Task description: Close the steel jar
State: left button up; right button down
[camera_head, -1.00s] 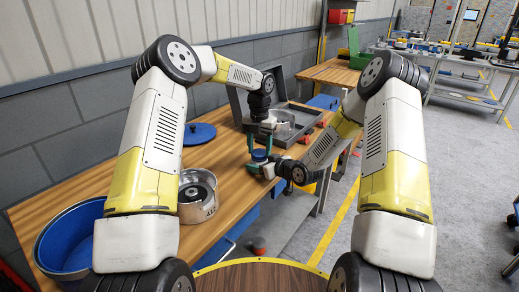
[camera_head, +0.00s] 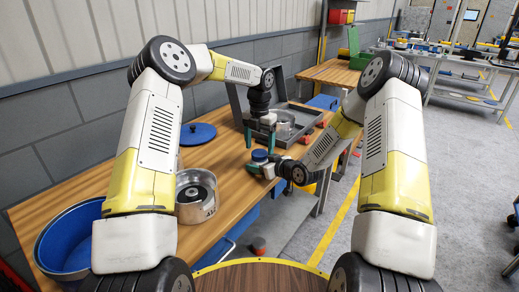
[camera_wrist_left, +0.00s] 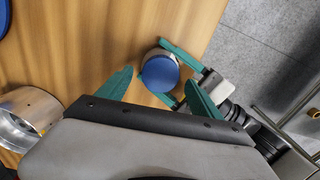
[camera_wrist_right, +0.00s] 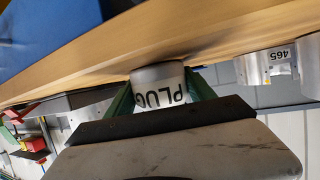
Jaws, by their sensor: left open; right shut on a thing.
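The steel jar (camera_wrist_right: 158,88) is a small silvery cylinder with the word PLUG on its side, upright near the table's front edge. A round blue lid (camera_wrist_left: 160,73) sits on its top and also shows in the head view (camera_head: 259,155). How tightly the lid sits I cannot tell. My right gripper (camera_head: 257,169) is shut on the jar's body from the side, its green fingers on either side of it. My left gripper (camera_head: 260,146) points down above the lid, open and empty, its fingers apart from the lid.
A steel pot (camera_head: 197,196) and a large blue tub (camera_head: 68,236) stand at the left of the wooden table. A blue disc (camera_head: 198,133) lies toward the wall. A grey tray (camera_head: 302,127) holding a metal cylinder is behind the grippers. Bare wood lies left of the jar.

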pick_arm(q)
jog(key=shift+r, duration=1.5)
jog(key=shift+c, duration=0.3)
